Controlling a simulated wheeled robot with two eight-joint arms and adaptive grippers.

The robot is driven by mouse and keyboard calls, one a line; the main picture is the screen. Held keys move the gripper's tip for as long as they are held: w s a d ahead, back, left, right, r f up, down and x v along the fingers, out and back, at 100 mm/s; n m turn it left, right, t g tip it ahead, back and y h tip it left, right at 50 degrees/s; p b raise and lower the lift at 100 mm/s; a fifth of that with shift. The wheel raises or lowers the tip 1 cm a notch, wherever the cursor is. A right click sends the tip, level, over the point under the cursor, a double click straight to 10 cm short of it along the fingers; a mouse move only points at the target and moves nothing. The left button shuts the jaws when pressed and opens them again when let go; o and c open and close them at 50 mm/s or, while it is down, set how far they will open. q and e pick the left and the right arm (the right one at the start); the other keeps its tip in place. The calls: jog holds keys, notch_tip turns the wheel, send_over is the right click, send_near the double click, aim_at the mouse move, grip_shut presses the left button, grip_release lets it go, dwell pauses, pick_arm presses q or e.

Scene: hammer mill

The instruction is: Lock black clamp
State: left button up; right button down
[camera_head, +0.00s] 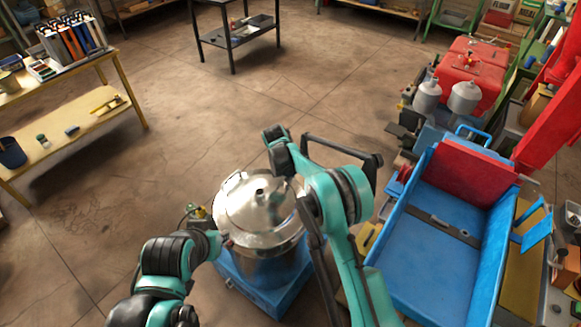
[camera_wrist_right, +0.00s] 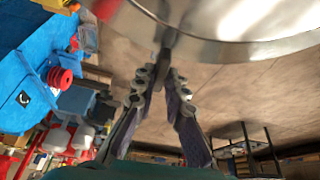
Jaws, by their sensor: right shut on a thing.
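A shiny metal vessel with a domed lid (camera_head: 258,205) stands on a blue base (camera_head: 268,292) in the head view. Its lid rim (camera_wrist_right: 240,50) crosses the top of the right wrist view. My right gripper (camera_wrist_right: 163,75) has its two fingertips closed together at a dark piece, the black clamp (camera_wrist_right: 166,58), just under that rim. The clamp is small and mostly covered by the fingers, so its locked state cannot be told. In the head view my right arm hides the vessel's right side. My left arm reaches the vessel's left side, but its gripper fingers do not show.
A large blue bin (camera_head: 430,262) with a red panel stands at the right, beside machinery. A yellow workbench (camera_head: 85,125) is at the far left. A dark metal table (camera_head: 238,35) stands at the back. The floor between them is clear.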

jog(key=shift+m, duration=0.6)
jog(key=shift+h, duration=0.3)
jog(key=c, duration=1.6)
grip_release()
jog(key=shift+o, duration=0.2)
jog(key=v, duration=1.2)
jog(key=shift+w, duration=0.25)
